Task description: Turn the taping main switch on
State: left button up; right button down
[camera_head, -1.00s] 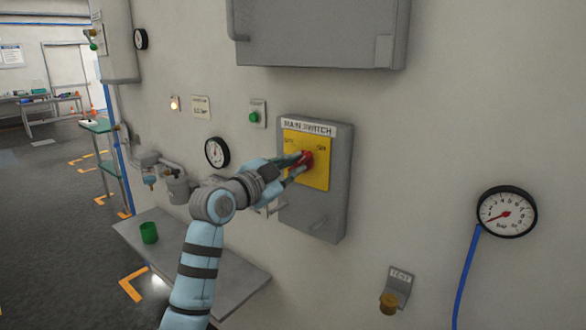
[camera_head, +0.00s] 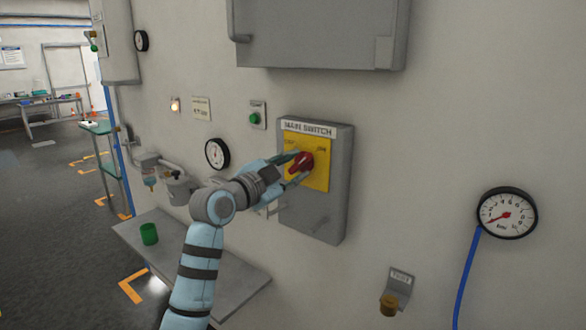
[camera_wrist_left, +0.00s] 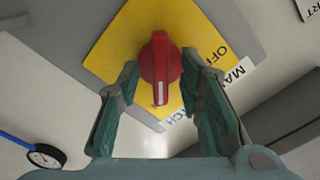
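The main switch is a grey wall box (camera_head: 342,190) with a yellow plate (camera_head: 321,178) and a red rotary knob (camera_head: 301,162). In the left wrist view the knob (camera_wrist_left: 161,68) carries a white mark at its lower end. The mark points away from the "OFF" lettering, and in the head view the knob slants up to the right, toward "ON". My left gripper (camera_head: 297,164) is at the plate with its fingers on either side of the knob. In the wrist view the fingers (camera_wrist_left: 163,108) are spread, with gaps to the knob. My right gripper is out of view.
A grey shelf (camera_head: 235,285) with a green cup (camera_head: 149,233) is below my left arm. A large grey cabinet (camera_head: 320,30) hangs above the switch. A gauge (camera_head: 507,213) with a blue hose and a brass "TEST" fitting (camera_head: 389,305) are to the right.

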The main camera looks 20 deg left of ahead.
pick_arm(q)
jog(key=shift+s, duration=0.1)
jog(key=v, duration=1.2)
jog(key=shift+d+f, duration=0.1)
